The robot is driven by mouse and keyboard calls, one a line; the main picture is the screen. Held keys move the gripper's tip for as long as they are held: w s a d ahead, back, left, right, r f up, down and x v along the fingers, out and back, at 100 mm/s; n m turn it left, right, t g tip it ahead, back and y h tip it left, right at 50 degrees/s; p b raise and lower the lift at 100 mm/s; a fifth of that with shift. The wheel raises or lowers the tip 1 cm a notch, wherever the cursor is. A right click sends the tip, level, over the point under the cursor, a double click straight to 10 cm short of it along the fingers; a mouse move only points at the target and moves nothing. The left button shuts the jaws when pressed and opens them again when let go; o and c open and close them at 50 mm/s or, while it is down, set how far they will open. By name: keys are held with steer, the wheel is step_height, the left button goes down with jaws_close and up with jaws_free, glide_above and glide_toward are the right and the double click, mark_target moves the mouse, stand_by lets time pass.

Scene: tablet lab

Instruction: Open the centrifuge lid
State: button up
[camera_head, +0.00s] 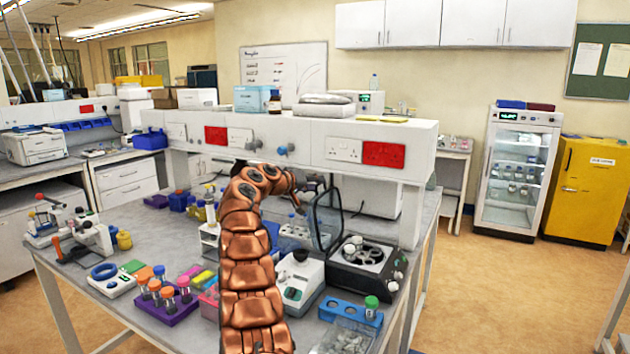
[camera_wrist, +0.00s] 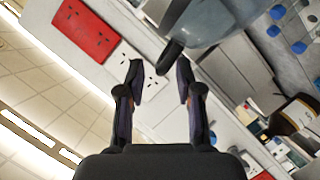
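The centrifuge (camera_head: 372,284) stands on the bench right of my arm in the head view, a dark box with a round rotor in its top. Its clear, dark-edged lid (camera_head: 326,222) stands raised, roughly upright, at the left side, and the rotor shows uncovered. My gripper is largely hidden behind my copper arm in the head view, near the lid's top. In the wrist view my gripper (camera_wrist: 160,78) has its two fingers apart with nothing between them. A bluish translucent panel (camera_wrist: 225,20) with a dark rounded end, which looks like the lid, lies just beyond the fingertips.
A small white device (camera_head: 300,282) sits left of the centrifuge. A blue rack (camera_head: 345,312) and a clear box (camera_head: 343,340) are in front. A purple tube rack (camera_head: 168,308) is at left. The white shelf with sockets (camera_head: 318,140) runs behind and above.

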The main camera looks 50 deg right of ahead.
steer(key=shift+d+f, duration=0.1)
steer(key=shift+d, duration=0.1)
jaws_close()
stand_by(0.6)
